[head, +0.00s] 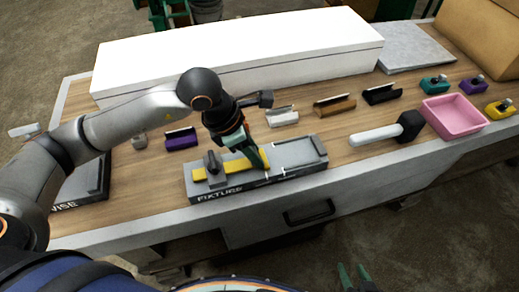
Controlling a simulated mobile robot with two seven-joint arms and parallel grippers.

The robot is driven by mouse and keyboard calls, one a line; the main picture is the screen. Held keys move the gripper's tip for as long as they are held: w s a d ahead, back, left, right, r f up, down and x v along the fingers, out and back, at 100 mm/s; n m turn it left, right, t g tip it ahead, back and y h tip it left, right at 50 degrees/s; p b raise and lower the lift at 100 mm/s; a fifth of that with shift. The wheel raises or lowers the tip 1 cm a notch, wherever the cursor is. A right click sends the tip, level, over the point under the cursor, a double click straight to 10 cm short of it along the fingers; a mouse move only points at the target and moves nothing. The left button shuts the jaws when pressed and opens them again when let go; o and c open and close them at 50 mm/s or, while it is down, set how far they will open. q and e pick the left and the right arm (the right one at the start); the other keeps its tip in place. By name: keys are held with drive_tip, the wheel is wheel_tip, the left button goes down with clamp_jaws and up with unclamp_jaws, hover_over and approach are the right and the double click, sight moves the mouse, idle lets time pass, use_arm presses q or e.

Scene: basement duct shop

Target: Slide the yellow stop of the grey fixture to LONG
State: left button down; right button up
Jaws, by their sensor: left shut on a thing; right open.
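The grey fixture (300,152) lies near the front edge of the bench, with the word FIXTURE on its front side. Its yellow stop (232,166) is a long flat bar on the left half of the fixture, with a dark knob (212,162) near its left end. White marks show on the fixture top to the right of the stop. My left gripper (262,163) reaches down at the right end of the yellow stop and is shut on it; its arm hides part of the bench behind. My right gripper (355,278) is open and empty, low in front of the bench.
A black-headed mallet (410,125) and a pink bin (454,114) are right of the fixture. Purple (181,141), white, brown and black channel pieces lie behind it. A long white box (240,60) fills the back. A dark vise plate (88,180) is at left.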

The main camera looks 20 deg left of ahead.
sight(226, 168)
use_arm(q)
drive_tip(key=shift+s+a, duration=0.4)
drive_tip(key=shift+a, duration=0.25)
drive_tip(key=c, duration=0.7)
unclamp_jaws()
drive_tip(key=shift+s+a, duration=0.1)
drive_tip(key=shift+o, duration=1.1)
use_arm(e)
drive_tip(key=shift+w+a+r, duration=0.1)
drive_tip(key=shift+a, duration=0.45)
use_arm(q)
drive_tip(key=shift+r, duration=0.15)
drive_tip(key=v, duration=1.2)
